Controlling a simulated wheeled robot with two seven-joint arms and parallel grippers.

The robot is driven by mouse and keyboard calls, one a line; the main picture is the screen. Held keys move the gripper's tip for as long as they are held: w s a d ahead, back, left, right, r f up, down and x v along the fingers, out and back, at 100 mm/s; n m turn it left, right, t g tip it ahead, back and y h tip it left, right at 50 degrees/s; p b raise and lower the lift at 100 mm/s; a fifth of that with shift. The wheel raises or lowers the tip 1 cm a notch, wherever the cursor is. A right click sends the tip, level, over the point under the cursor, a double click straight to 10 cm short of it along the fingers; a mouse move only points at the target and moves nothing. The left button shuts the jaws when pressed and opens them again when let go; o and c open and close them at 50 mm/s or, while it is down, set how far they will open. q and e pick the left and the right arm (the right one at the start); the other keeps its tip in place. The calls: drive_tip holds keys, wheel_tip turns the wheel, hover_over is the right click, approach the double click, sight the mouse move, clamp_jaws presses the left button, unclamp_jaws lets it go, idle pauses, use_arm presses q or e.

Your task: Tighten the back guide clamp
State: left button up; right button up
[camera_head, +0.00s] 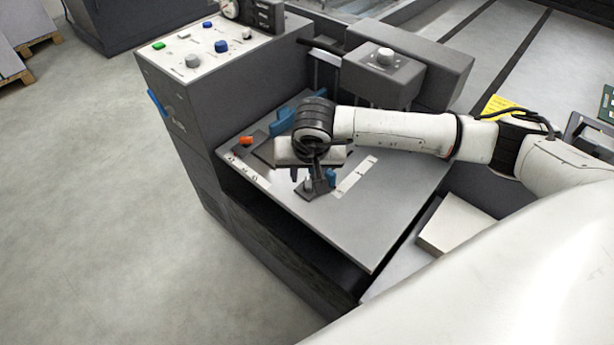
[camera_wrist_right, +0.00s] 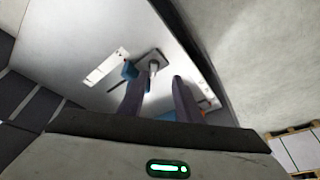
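A small guide clamp (camera_head: 318,190) with a dark base, a pale metal post and a blue lever (camera_head: 331,177) sits on the grey plate (camera_head: 375,225), beside a white scale strip. I cannot tell whether it is the back one. My right gripper (camera_head: 315,178) is over it, partly hiding it. In the right wrist view the right gripper's fingers (camera_wrist_right: 156,80) are apart with nothing between their tips. The clamp (camera_wrist_right: 154,58) shows just beyond the tips, its blue lever (camera_wrist_right: 130,70) near one finger. Contact cannot be told. My left gripper is not in view.
An orange knob (camera_head: 246,141) and a blue part (camera_head: 283,122) are farther back on the plate. A control box (camera_head: 200,55) with coloured buttons stands at the back left. A grey housing with a knob (camera_head: 385,56) stands behind my arm. The plate's front is clear.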

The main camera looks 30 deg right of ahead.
sight(308, 182)
drive_tip(key=shift+h, duration=0.3)
drive_tip(key=x, duration=0.3)
drive_tip(key=d+x, duration=0.1)
drive_tip(key=x, duration=0.2)
drive_tip(key=w+x, duration=0.1)
drive_tip(key=x, duration=0.3)
drive_tip(key=shift+d+r, duration=0.2)
drive_tip(key=shift+r, duration=0.05)
clamp_jaws()
